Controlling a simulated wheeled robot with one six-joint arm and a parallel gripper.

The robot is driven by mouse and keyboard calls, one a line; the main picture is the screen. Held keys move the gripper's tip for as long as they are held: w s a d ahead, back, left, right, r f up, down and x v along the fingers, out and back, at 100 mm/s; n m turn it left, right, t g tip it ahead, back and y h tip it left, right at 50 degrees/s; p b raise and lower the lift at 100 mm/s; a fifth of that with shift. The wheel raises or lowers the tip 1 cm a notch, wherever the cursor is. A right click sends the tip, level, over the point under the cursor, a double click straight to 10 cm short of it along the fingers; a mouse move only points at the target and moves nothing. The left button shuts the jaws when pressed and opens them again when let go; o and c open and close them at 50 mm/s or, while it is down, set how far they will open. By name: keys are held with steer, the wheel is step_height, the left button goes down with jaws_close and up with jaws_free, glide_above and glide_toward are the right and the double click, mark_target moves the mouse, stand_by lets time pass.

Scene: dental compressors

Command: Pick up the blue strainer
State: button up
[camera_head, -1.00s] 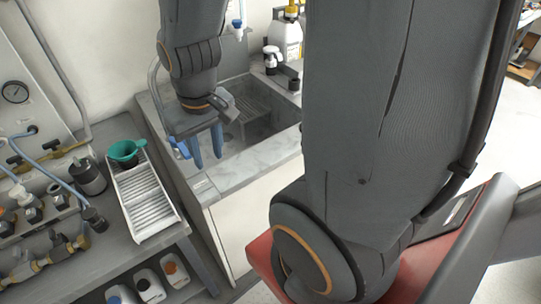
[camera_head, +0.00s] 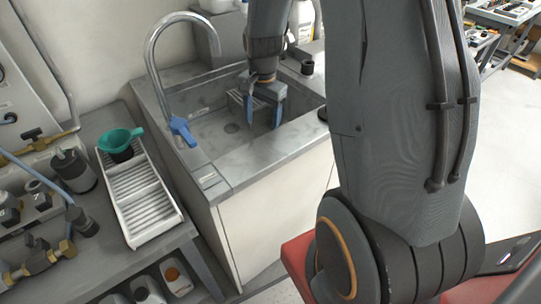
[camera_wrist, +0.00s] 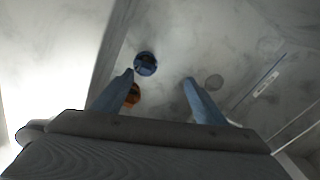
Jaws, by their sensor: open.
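A small round blue object (camera_wrist: 146,63) with a dark centre, which looks like the blue strainer, lies in the sink in the wrist view, near a sink wall. It is just beyond my fingertips and nearer the left one. I cannot make it out in the head view. My gripper (camera_head: 262,114) points down into the sink basin; in the wrist view its blue fingers (camera_wrist: 158,80) are spread apart with nothing between them. The gap between the fingertips and the blue object is hard to judge.
An orange round item (camera_wrist: 133,94) is partly hidden by the left finger. A tall tap (camera_head: 152,70) with a blue lever stands at the sink's left. A green funnel-like strainer (camera_head: 119,139) sits at a white rack (camera_head: 148,232) on the left bench.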

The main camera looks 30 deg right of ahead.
steer(key=d+f+m, duration=0.1)
steer(key=d+f+m+g, duration=0.1)
steer(key=d+f+m, duration=0.1)
steer(key=shift+s+f+p, duration=0.2)
steer(key=shift+p, duration=0.2)
steer(key=shift+d+f+m, duration=0.1)
steer(key=shift+f+m, duration=0.2)
steer(key=shift+f, duration=0.05)
steer(key=shift+s+a+f+p, duration=0.1)
steer(key=shift+f+p, duration=0.3)
steer(key=shift+f, duration=1.45)
steer(key=shift+s+a+f+p, duration=0.1)
steer(key=shift+f+p, duration=0.3)
steer(key=shift+f, duration=1.45)
steer(key=c, duration=1.1)
